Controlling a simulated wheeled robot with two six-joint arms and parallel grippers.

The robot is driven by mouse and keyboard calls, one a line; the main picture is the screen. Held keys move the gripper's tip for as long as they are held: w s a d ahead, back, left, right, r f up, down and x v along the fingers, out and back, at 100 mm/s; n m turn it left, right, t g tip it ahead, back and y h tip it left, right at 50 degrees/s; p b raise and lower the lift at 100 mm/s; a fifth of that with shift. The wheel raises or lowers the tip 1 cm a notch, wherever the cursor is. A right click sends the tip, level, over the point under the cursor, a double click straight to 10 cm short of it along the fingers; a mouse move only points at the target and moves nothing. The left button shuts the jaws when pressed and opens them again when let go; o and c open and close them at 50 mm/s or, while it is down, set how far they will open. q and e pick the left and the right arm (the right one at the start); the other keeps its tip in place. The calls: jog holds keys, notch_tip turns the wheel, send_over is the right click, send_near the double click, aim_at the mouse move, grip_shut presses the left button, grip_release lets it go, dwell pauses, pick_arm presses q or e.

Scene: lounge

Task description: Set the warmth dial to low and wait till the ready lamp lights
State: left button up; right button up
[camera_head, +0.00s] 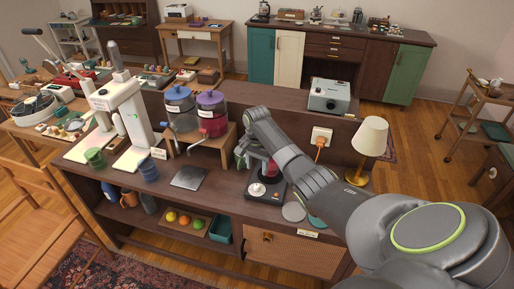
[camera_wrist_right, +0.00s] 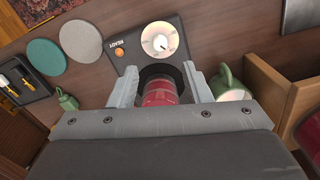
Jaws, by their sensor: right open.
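The black warmer (camera_head: 281,188) stands on the wooden counter, and its panel shows in the right wrist view (camera_wrist_right: 131,48). Its round pale warmth dial (camera_wrist_right: 160,40) has a dark pointer mark; the dial also shows in the head view (camera_head: 256,190). The setting is too small to read. The small round ready lamp (camera_wrist_right: 119,52) is orange beside its READY label; I cannot tell if it is lit. A clear vessel with red contents (camera_wrist_right: 158,92) stands at the warmer's round plate. My right gripper (camera_wrist_right: 160,70) is open, its fingers either side of the vessel. My left gripper is out of view.
A green mug (camera_wrist_right: 229,84) is close beside the right finger. Grey and teal discs (camera_head: 293,212) lie right of the warmer.

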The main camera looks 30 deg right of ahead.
notch_tip(320, 180, up, 8)
jog(key=b, duration=0.1)
jog(key=shift+f, duration=0.1)
dwell(0.5)
